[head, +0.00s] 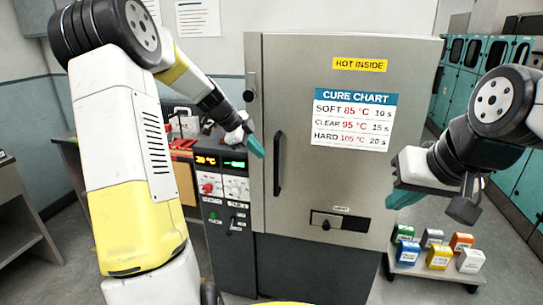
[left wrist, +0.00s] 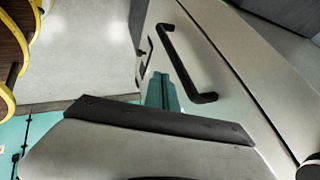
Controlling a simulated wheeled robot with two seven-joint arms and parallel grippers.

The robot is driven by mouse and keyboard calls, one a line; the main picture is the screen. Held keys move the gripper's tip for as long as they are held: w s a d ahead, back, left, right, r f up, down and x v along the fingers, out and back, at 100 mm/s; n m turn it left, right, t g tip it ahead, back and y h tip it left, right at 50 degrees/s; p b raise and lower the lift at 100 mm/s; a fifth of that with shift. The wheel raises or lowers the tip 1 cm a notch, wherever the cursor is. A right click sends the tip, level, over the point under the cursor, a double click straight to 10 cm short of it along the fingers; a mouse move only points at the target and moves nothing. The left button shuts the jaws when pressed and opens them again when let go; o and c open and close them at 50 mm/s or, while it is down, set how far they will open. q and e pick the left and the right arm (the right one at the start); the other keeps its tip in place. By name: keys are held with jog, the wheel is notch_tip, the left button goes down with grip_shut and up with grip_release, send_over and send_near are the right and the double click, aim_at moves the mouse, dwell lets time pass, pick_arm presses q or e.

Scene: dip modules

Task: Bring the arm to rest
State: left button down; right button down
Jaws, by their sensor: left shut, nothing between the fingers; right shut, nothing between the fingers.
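My left gripper (head: 255,147) is shut and empty, with teal fingertips. It is in front of the left side of a grey oven cabinet, just left of the black door handle (head: 278,163). In the left wrist view its teal fingers (left wrist: 162,92) are together near the door handle (left wrist: 190,65); I cannot tell whether they touch the door. My right gripper (head: 398,198) is shut and empty in front of the right side of the cabinet door (head: 340,185), above the cart. The door looks closed.
A control panel (head: 222,190) with two displays stands left of the door. A latch slider (head: 330,220) sits low on the door. A low cart (head: 435,272) at right carries several coloured boxes. Teal lockers (head: 480,55) stand behind. A bench (head: 25,215) is at left.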

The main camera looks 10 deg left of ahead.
pick_arm(q)
jog(key=v, duration=0.6)
jog(key=s+d+r+n+y, duration=0.1)
jog(key=s+d+r+n, duration=0.25)
jog(key=s, duration=0.35)
jog(key=s+d+r+n+y, duration=0.1)
jog(key=s+d+r+n, duration=0.2)
jog(key=s, duration=0.4)
jog(key=s+f+n+t+y, duration=0.1)
jog(key=s+f+n, duration=0.2)
jog(key=s+n, duration=0.8)
jog(key=s, duration=0.5)
jog(key=shift+d+n, duration=0.35)
jog(key=shift+d, duration=0.05)
jog(key=shift+w, duration=0.1)
